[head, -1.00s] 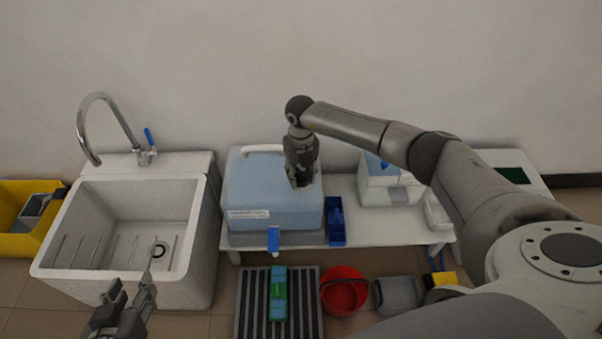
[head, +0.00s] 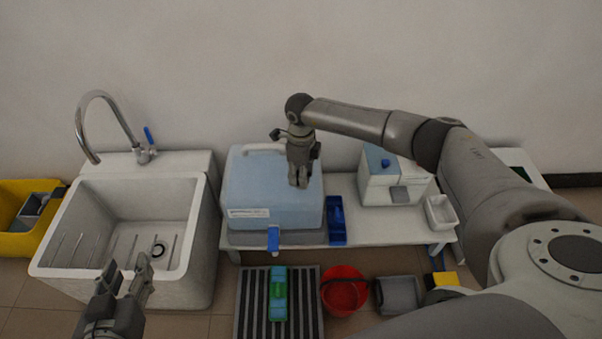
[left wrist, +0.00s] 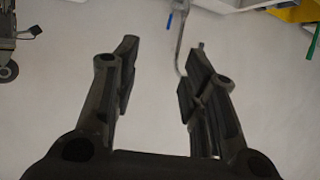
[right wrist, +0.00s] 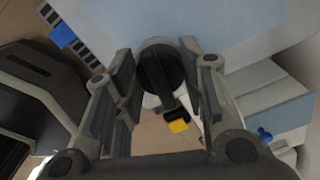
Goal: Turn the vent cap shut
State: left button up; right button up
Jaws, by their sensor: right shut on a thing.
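The dark round vent cap (right wrist: 158,68) with a bar across it sits on the pale blue box lid in the right wrist view. In the head view the blue box (head: 262,187) stands on the white bench, and the cap is hidden by my right gripper (head: 299,183). My right gripper points down over the lid's right part. Its fingers (right wrist: 158,85) stand on both sides of the cap and are shut on it. My left gripper (head: 126,268) is open and empty in front of the sink; its fingers are wide apart in the left wrist view (left wrist: 157,85).
A white sink (head: 50,245) with a tap is at left. On the bench (head: 385,232) are a blue tray (head: 336,222), a white box with a blue knob (head: 378,188) and a small white bin (head: 441,212). A red bucket (head: 343,291) stands on the floor in front.

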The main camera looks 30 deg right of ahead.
pick_arm(q)
jog(key=shift+w+d+r+t, duration=0.15)
jog(key=shift+w+r+t, duration=0.3)
jog(key=shift+r, duration=0.4)
pick_arm(e)
jog(key=shift+n, duration=1.1)
pick_arm(q)
jog(key=shift+w, duration=0.1)
jog(key=shift+f, duration=0.1)
pick_arm(e)
jog(key=o, duration=1)
pick_arm(q)
jog(key=shift+f, duration=0.1)
pick_arm(e)
notch_tip(320, 180, up, 12)
jog(key=shift+r, duration=0.1)
